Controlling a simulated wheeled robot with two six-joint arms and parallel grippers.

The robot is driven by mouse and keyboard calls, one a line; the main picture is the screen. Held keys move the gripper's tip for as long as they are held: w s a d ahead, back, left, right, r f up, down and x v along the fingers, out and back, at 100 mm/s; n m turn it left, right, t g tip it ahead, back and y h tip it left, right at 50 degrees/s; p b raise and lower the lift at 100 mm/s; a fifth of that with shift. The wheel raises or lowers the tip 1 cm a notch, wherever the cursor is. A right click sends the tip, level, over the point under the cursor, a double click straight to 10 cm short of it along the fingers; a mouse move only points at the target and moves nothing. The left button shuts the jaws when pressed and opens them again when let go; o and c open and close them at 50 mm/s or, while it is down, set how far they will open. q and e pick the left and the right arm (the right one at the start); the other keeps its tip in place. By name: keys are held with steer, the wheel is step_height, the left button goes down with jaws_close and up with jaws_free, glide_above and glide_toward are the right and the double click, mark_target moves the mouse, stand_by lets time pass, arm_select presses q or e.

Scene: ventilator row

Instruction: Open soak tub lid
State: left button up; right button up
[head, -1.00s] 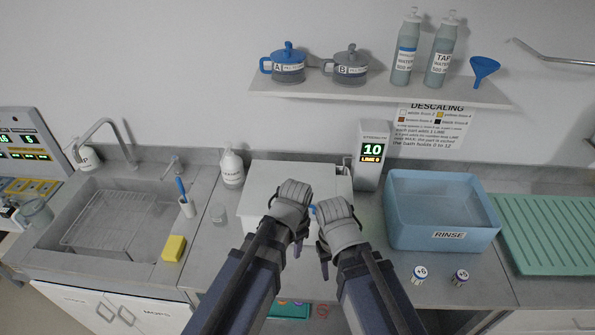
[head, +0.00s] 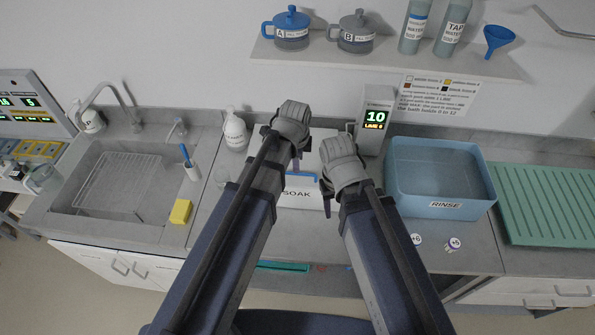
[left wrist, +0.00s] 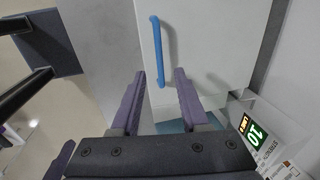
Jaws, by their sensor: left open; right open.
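The soak tub (head: 298,197) is a white box with a SOAK label, at mid-counter in the head view, partly hidden by my arms. Its white lid (head: 313,155) looks shut, with a blue bar handle (head: 303,178) near the front edge. The handle (left wrist: 161,50) also shows in the left wrist view, ahead of my left gripper (left wrist: 160,80). That gripper is open and empty; the handle's near end appears between its fingertips, but I cannot tell how deep. My right gripper (head: 327,198) is at the tub's front right, its fingers mostly hidden by the wrist.
A strength display (head: 374,118) reading 10 stands behind the tub at right. A white bottle (head: 235,132) and a sink (head: 120,205) with a yellow sponge (head: 181,211) are left.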

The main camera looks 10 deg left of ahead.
arm_select(q)
steer(key=f+b, duration=0.2)
steer(key=f, duration=0.1)
steer(key=w+f+b, duration=0.1)
steer(key=f+b, duration=0.2)
steer(key=shift+w, duration=0.1)
steer(key=shift+c, duration=0.3)
jaws_close()
stand_by(1.0)
